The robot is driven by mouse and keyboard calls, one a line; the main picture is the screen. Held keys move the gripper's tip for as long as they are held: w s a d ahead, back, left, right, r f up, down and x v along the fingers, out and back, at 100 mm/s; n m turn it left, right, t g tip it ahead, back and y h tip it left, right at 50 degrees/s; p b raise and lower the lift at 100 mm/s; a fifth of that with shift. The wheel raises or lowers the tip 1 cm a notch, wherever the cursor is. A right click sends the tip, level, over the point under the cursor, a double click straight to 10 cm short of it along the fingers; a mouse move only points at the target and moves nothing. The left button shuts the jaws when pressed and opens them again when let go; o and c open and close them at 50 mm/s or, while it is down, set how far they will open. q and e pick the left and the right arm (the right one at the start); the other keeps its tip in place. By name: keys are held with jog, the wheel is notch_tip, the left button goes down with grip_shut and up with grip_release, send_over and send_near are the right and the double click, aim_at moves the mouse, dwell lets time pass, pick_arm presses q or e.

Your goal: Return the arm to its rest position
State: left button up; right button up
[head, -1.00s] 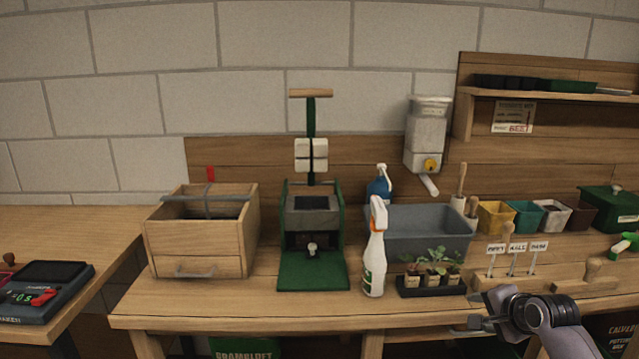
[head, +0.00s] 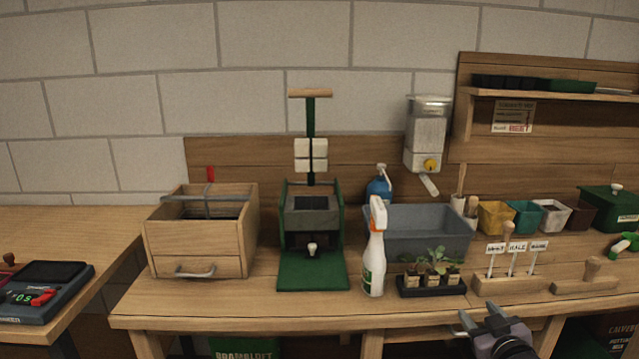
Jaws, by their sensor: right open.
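My right gripper (head: 478,322) is in the lower right of the head view, in front of the bench's front edge. Its two fingers are apart, and I see nothing between them. The wrist behind it runs out of the bottom of the picture. My left gripper is not in view. The wooden bench (head: 215,305) lies just behind the right gripper. A black tray (head: 432,291) of small seedlings stands on the bench above and left of the gripper, apart from it.
A white spray bottle (head: 374,262) stands left of the seedling tray. A wooden block with labels (head: 506,285) is near the front edge. A green press (head: 312,283), a wooden box (head: 195,240) and a grey tub (head: 420,232) stand farther left or back.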

jog(key=s+a+f+g, duration=0.2)
jog(key=s+a+f, duration=0.2)
jog(key=s, duration=0.6)
jog(key=s+a+f+g+y, duration=0.1)
jog(key=s+a+f, duration=0.3)
jog(key=s+f, duration=0.4)
jog(key=s+a+f+m+g+y, duration=0.1)
jog(key=s+a+f, duration=0.3)
jog(key=s, duration=0.9)
notch_tip(320, 180, down, 2)
jog(key=shift+s+f+g, duration=0.1)
jog(key=shift+s+g, duration=0.3)
jog(key=shift+g, duration=0.4)
